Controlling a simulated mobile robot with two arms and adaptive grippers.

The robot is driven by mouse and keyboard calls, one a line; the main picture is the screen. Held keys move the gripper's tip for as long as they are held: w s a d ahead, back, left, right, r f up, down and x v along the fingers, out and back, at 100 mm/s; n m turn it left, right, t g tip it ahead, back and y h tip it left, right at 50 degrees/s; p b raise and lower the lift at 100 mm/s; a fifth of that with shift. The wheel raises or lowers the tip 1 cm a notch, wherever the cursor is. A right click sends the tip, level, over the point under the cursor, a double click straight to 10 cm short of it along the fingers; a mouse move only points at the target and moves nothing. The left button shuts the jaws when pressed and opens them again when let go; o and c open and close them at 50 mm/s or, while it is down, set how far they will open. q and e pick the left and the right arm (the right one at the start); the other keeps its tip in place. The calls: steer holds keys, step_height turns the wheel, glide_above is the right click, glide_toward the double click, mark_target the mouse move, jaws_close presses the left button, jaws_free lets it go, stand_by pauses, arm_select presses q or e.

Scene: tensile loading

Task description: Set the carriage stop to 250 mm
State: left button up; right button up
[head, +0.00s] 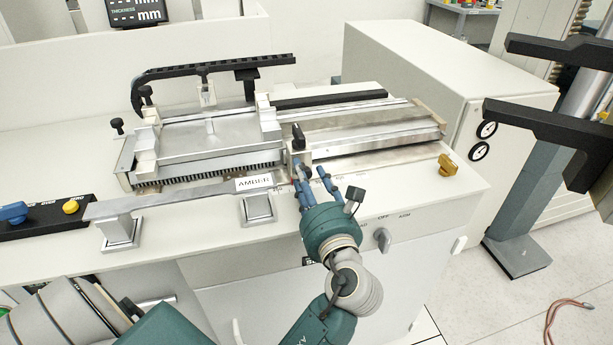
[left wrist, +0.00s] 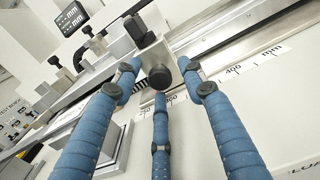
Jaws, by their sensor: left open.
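The carriage stop (head: 299,154) is a small metal block with a black lever on top, on the front rail of the bench machine. In the left wrist view the stop (left wrist: 154,52) has a round black knob facing me. A scale strip (left wrist: 250,62) runs along the front, with 400 readable right of the stop. Marks nearer the stop are partly covered by my fingers, so its exact setting cannot be read. My left gripper (head: 314,174) is open, its blue fingers just in front of the stop. In the wrist view its fingertips (left wrist: 158,80) surround the knob area; contact is unclear.
An AMBER-labelled metal bar (head: 190,196) rests on supports left of my gripper. A yellow knob (head: 448,164) sits to the right, and a grey selector knob (head: 382,239) is on the front panel. A black control box (head: 45,217) lies far left.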

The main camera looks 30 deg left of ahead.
arm_select(q)
jaws_close()
steer(key=s+a+p, duration=0.2)
steer(key=s+p, duration=0.1)
steer(key=shift+a, duration=0.3)
steer(key=shift+w, duration=0.1)
arm_select(e)
steer(key=r, duration=0.1)
steer(key=w+r, duration=0.1)
steer(key=shift+a+r, duration=0.2)
steer(key=shift+r, duration=0.2)
arm_select(q)
steer(key=shift+c, duration=1.1)
jaws_free()
steer(key=shift+o, duration=1.1)
steer(key=shift+a, duration=0.15)
steer(key=shift+s+d+f, duration=0.1)
steer(key=shift+s+d, duration=0.15)
steer(key=shift+d, duration=0.1)
steer(key=v, duration=0.7)
steer(key=shift+s+a, duration=0.1)
steer(key=shift+a, duration=0.1)
arm_select(e)
steer(key=shift+d, duration=0.1)
